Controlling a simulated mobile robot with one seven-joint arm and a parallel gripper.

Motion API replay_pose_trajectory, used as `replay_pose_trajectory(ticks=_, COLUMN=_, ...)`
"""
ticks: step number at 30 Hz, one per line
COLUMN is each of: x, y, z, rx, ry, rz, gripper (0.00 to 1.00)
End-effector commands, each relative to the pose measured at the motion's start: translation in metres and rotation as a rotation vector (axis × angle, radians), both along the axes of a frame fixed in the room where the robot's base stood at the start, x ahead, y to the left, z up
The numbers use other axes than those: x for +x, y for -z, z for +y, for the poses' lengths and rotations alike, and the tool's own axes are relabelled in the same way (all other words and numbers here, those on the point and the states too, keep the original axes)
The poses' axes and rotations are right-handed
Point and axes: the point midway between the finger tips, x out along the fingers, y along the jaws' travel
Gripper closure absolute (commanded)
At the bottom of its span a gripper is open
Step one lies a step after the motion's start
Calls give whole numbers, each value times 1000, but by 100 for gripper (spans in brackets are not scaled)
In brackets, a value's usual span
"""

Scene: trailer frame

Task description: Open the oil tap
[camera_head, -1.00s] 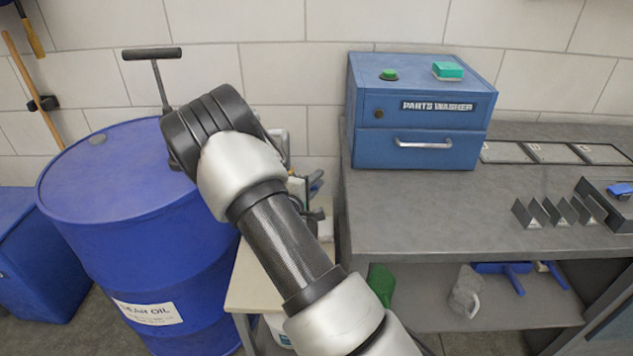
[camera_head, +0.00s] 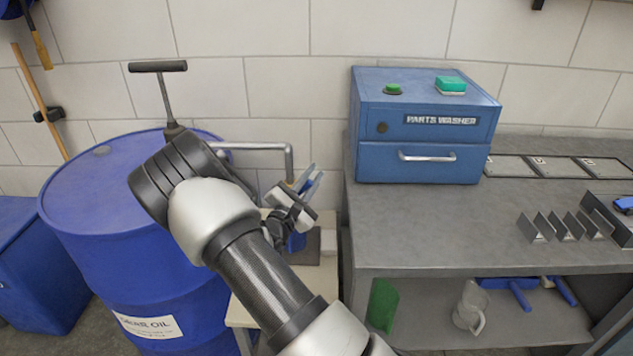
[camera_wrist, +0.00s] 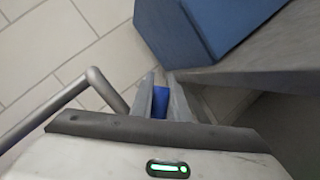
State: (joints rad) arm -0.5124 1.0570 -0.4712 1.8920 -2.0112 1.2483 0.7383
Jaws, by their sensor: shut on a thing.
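A blue gear oil drum (camera_head: 120,220) stands at the left with a T-handled pump (camera_head: 166,95) on its lid. The pump's grey spout pipe (camera_head: 255,147) runs right and bends down; it also shows in the wrist view (camera_wrist: 50,110). My gripper (camera_head: 312,178) is beside the spout's downturned end, a little to its right. Its fingers (camera_wrist: 158,95) are shut on a small blue piece (camera_wrist: 160,103). I cannot tell whether this piece is the tap's handle. The spout's lower end is hidden by my gripper.
A small light table (camera_head: 242,312) under my gripper carries a blue container (camera_head: 297,242). The blue parts washer (camera_head: 425,125) stands on a grey bench (camera_head: 430,220) at the right. A jug (camera_head: 470,305) is on its lower shelf.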

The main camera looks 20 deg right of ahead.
Motion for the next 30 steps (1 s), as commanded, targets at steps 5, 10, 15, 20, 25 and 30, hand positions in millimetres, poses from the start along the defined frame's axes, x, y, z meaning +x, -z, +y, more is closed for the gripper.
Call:
replay_pose_trajectory(ticks=5, x=3, y=-8, z=7, rx=-110, ry=-2, rz=46, gripper=100)
replay_pose_trajectory(ticks=10, x=5, y=-11, z=12, rx=-181, ry=-2, rz=77, gripper=100)
replay_pose_trajectory(ticks=15, x=6, y=-13, z=14, rx=-221, ry=-2, rz=93, gripper=100)
replay_pose_trajectory(ticks=20, x=6, y=-14, z=15, rx=-236, ry=-2, rz=100, gripper=100)
replay_pose_trajectory(ticks=25, x=6, y=-14, z=15, rx=-236, ry=-2, rz=100, gripper=100)
replay_pose_trajectory(ticks=30, x=6, y=-14, z=15, rx=-236, ry=-2, rz=100, gripper=100)
